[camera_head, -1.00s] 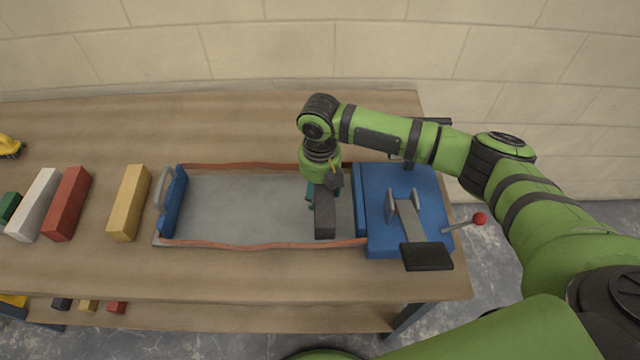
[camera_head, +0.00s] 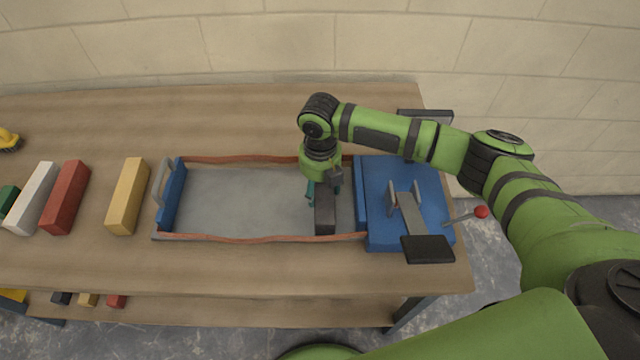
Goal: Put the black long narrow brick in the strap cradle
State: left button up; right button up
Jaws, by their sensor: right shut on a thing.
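The black long narrow brick (camera_head: 325,214) is in the right part of the strap cradle (camera_head: 240,202), close to the blue end block, with its long side running from back to front. My right gripper (camera_head: 323,196) comes down over the brick from above and is shut on it. The gripper and wrist hide the brick's far end. I cannot tell whether the brick touches the grey cradle floor. The cradle has orange straps along its long sides and a blue end plate with a handle at the left. My left gripper is not in view.
A blue clamp unit (camera_head: 381,229) with a black pedal-like plate (camera_head: 427,249) and a red-knobbed lever (camera_head: 481,212) stands at the right. Yellow (camera_head: 128,197), red (camera_head: 64,198) and white (camera_head: 31,197) bricks lie to the left. The cradle's middle and left are empty.

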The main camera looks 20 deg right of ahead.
jog(key=shift+f, duration=0.1)
jog(key=o, duration=1.8)
jog(key=shift+c, duration=0.2)
jog(key=shift+s+f, duration=0.1)
notch_tip(320, 180, up, 12)
